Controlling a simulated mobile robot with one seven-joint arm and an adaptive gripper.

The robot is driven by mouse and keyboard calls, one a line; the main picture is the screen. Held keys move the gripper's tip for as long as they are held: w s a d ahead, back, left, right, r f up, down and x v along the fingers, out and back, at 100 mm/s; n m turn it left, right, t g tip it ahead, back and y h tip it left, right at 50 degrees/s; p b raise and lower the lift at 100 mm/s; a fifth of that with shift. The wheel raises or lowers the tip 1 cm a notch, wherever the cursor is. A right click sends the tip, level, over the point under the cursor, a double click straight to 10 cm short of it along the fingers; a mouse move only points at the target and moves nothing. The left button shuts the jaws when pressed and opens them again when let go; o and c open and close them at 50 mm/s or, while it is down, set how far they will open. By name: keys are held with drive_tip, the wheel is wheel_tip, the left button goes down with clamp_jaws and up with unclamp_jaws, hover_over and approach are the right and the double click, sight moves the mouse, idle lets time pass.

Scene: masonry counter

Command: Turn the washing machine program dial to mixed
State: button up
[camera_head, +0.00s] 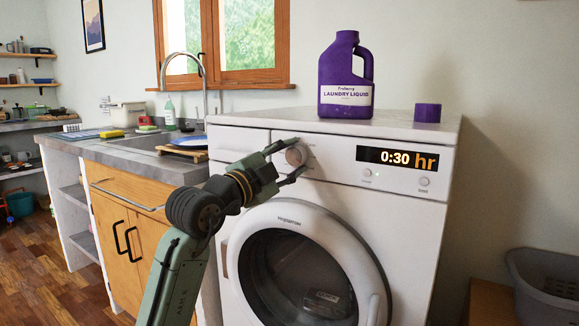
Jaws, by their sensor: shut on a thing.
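The white washing machine (405,230) stands right of centre with its round door (300,278) shut. Its program dial (295,154) is a pale round knob on the upper left of the front panel. My gripper (293,160) comes from the lower left and is shut on the dial, one finger above it and one below right. The dial's pointer and the program labels around it are too small or hidden to read. The dark display (397,159) shows "0:30 hr" in white and orange. Two small buttons sit below the display.
A purple laundry liquid bottle (345,75) and a purple cap (427,112) stand on the machine's top. A counter with a sink (165,143) and wooden cabinet doors (135,225) is at the left. A grey basket (545,285) is at the lower right.

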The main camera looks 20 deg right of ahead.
drive_tip(key=shift+m+g+b, duration=0.3)
drive_tip(key=shift+m+g, duration=0.1)
drive_tip(key=shift+m, duration=1.5)
drive_tip(key=o, duration=1.1)
drive_tip(key=shift+o, duration=0.2)
drive_tip(key=v, duration=1.2)
